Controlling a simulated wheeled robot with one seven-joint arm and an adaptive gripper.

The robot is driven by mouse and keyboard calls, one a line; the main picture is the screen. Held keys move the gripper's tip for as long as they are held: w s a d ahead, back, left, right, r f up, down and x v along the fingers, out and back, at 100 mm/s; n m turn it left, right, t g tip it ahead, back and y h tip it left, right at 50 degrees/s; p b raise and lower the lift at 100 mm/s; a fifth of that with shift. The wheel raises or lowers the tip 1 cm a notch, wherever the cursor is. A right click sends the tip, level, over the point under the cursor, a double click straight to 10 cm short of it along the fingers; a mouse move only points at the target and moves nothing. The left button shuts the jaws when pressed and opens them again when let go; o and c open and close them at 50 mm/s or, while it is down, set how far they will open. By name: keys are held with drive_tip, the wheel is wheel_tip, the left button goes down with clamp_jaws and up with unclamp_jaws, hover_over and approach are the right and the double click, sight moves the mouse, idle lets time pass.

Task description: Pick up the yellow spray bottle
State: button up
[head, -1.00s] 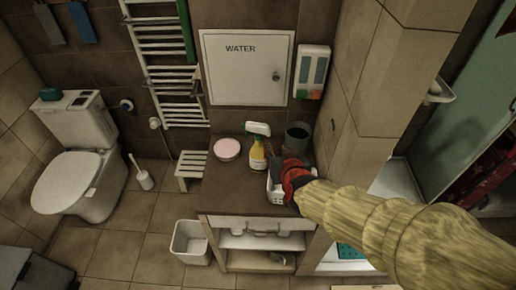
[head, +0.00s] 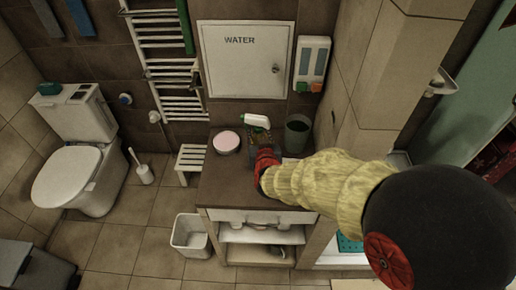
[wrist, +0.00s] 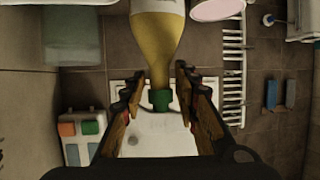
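The yellow spray bottle stands on the brown counter; in the head view its white and green spray head (head: 256,121) shows above my gripper, while the body is mostly hidden behind it. In the wrist view the yellow bottle (wrist: 157,45) and its green neck (wrist: 160,99) lie between my fingers. My gripper (wrist: 158,85) is open, with a finger on each side of the neck and a visible gap to both. In the head view my gripper (head: 264,155) is right at the bottle.
A pink round dish (head: 227,141) stands left of the bottle and a dark cup (head: 297,136) to its right. A white container (head: 290,161) is partly hidden by my arm. The counter's front left (head: 225,185) is clear.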

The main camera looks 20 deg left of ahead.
drive_tip(key=shift+c, duration=1.2)
clamp_jaws()
drive_tip(key=shift+w, duration=0.1)
